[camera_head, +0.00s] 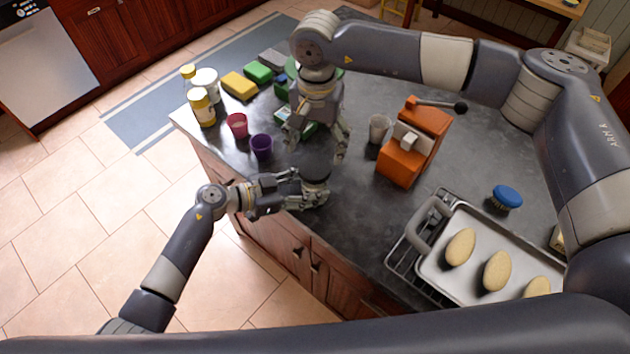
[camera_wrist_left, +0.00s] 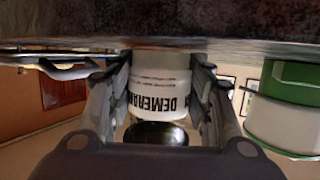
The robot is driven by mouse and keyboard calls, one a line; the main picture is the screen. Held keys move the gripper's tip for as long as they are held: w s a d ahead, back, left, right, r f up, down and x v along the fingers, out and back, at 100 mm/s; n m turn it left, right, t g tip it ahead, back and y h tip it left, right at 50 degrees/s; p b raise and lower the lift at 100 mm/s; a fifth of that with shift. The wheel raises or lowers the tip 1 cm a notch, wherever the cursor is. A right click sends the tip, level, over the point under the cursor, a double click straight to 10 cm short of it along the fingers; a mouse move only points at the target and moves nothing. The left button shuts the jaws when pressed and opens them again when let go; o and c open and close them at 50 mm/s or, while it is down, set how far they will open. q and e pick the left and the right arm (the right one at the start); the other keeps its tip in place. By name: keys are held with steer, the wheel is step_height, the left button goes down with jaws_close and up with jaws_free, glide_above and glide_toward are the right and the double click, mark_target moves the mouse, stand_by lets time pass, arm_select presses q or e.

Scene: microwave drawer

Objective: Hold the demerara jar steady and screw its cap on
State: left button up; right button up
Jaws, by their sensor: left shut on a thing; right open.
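The demerara jar (camera_wrist_left: 160,85) is white with black lettering and appears upside down in the left wrist view. My left gripper (camera_head: 318,187) is shut around its sides near the counter's front edge. A dark round cap (camera_wrist_left: 155,133) is at the jar's mouth; it also shows as a dark disc in the head view (camera_head: 315,164). I cannot tell how tightly it sits or whether it is threaded. My right gripper (camera_head: 317,142) points down from above, open, its fingers just behind and above the cap. The left gripper hides most of the jar in the head view.
On the dark counter (camera_head: 355,215), a purple cup (camera_head: 261,147) and red cup (camera_head: 237,125) stand left. A grey cup (camera_head: 379,129) and orange machine (camera_head: 412,150) stand right. A tray (camera_head: 440,268) with oval pieces lies front right, near a blue brush (camera_head: 507,196).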

arm_select(q)
steer(key=o, duration=1.6)
steer(key=shift+a, duration=0.1)
steer(key=v, duration=1.2)
